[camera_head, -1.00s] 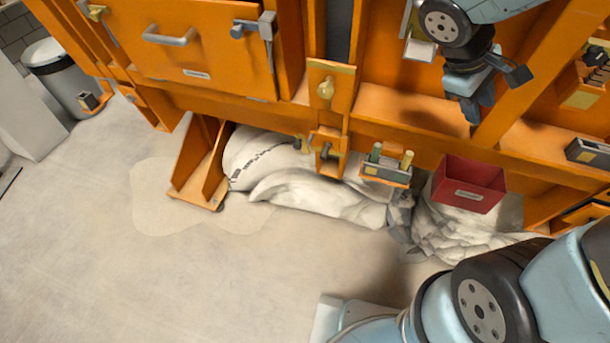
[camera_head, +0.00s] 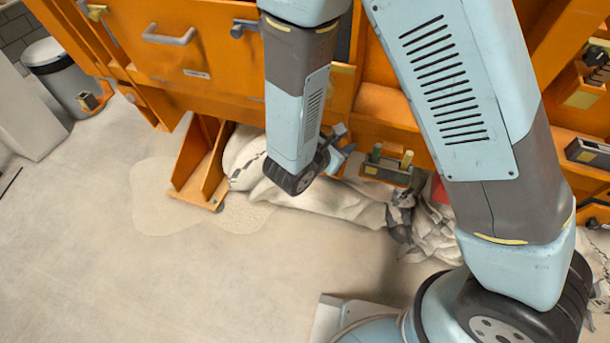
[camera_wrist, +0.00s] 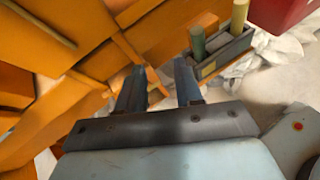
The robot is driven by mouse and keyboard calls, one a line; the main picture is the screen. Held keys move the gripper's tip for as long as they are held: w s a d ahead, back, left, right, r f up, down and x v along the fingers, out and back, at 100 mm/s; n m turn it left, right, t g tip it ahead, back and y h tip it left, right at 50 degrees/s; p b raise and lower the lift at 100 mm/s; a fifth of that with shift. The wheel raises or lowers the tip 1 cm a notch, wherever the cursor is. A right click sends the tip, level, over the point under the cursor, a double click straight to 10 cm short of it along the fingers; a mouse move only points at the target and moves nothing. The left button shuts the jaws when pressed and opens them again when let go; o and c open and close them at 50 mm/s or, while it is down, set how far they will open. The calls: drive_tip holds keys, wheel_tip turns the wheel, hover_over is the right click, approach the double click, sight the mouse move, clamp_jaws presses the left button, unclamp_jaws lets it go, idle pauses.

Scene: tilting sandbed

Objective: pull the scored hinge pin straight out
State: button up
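I cannot pick out the scored hinge pin in either current view. In the head view my forearm covers the middle of the orange frame (camera_head: 385,105), including the small bracket low on its front. My gripper (camera_head: 340,150) is low at that frame, mostly behind my wrist. In the wrist view my gripper (camera_wrist: 160,68) has its two dark fingers apart, with nothing clearly held between them. Past the fingertips is the orange frame (camera_wrist: 85,55), blurred and close. I cannot tell whether a finger touches it.
A grey holder (camera_head: 387,172) with a green rod (camera_head: 376,152) and a yellow rod (camera_head: 406,158) is just right of my gripper. A red bin (camera_head: 439,189) is partly hidden farther right. Pale sacks (camera_head: 300,197) lie below. The floor (camera_head: 110,270) at left is mostly clear.

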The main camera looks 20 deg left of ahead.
drive_tip(key=s+a+f+n+t+y, duration=0.1)
drive_tip(key=s+a+f+n+y, duration=0.3)
drive_tip(key=s+a+f+n, duration=0.4)
drive_tip(key=w+f, duration=0.2)
drive_tip(key=w, duration=0.3)
drive_tip(key=w+d+f+m, duration=0.1)
drive_tip(key=w+f, duration=0.1)
drive_tip(key=w, duration=0.3)
drive_tip(key=w+d+f+m, duration=0.1)
drive_tip(key=w, duration=0.4)
drive_tip(key=shift+d+f, duration=0.15)
drive_tip(key=shift+f, duration=0.25)
clamp_jaws()
